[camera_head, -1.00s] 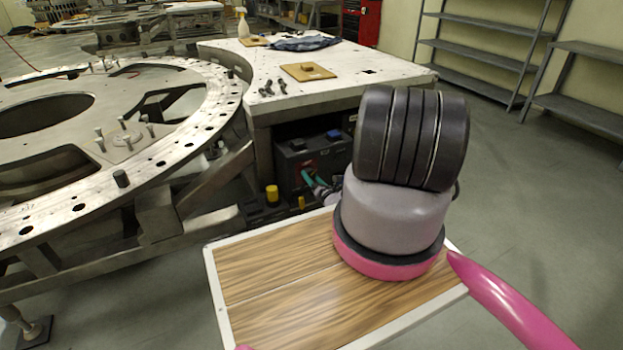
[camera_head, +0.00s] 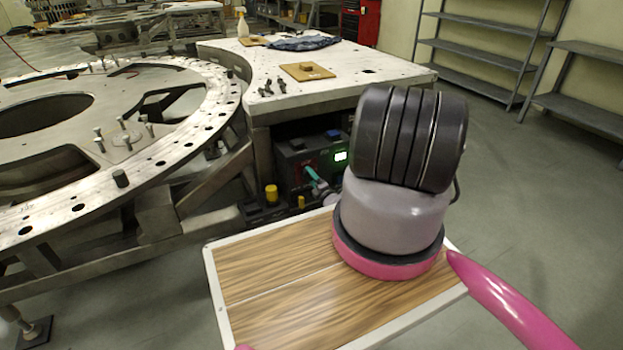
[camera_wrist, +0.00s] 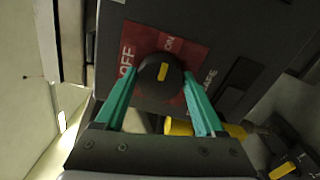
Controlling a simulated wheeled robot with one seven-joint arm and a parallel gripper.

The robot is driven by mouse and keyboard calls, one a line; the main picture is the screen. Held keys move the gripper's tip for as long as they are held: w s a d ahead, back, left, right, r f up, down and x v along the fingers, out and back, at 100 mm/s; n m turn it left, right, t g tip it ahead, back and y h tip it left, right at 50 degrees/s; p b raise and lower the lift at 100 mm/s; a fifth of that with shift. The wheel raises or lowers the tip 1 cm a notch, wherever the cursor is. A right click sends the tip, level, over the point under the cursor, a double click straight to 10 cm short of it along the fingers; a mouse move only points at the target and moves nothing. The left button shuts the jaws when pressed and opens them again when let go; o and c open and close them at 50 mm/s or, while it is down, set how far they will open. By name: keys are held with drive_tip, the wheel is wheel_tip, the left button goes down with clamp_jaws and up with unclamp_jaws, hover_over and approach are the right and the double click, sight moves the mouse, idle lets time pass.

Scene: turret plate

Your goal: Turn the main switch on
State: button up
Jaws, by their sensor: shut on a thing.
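The main switch is a round black knob (camera_wrist: 160,80) with a yellow mark, on a red plate (camera_wrist: 190,60) lettered OFF and ON. In the wrist view, the yellow mark points up toward the ON lettering. My gripper (camera_wrist: 160,77) has its two green fingers on either side of the knob and is shut on it. In the head view, the dark control box (camera_head: 295,160) stands under the white table, with my green fingers (camera_head: 312,173) at its front. The knob is too small to make out there.
The white table (camera_head: 330,85) overhangs the box. A large metal ring plate (camera_head: 215,110) and its frame stand to the left. A yellow cylinder (camera_head: 271,193) is beside the box. The floor at right is open, with shelves (camera_head: 480,55) behind.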

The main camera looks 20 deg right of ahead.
drive_tip(key=shift+s+m, duration=0.1)
drive_tip(key=shift+m, duration=0.3)
drive_tip(key=o, duration=1.3)
drive_tip(key=shift+o, duration=0.2)
drive_tip(key=s, duration=1)
drive_tip(key=shift+s+d, duration=0.2)
drive_tip(key=shift+s, duration=0.2)
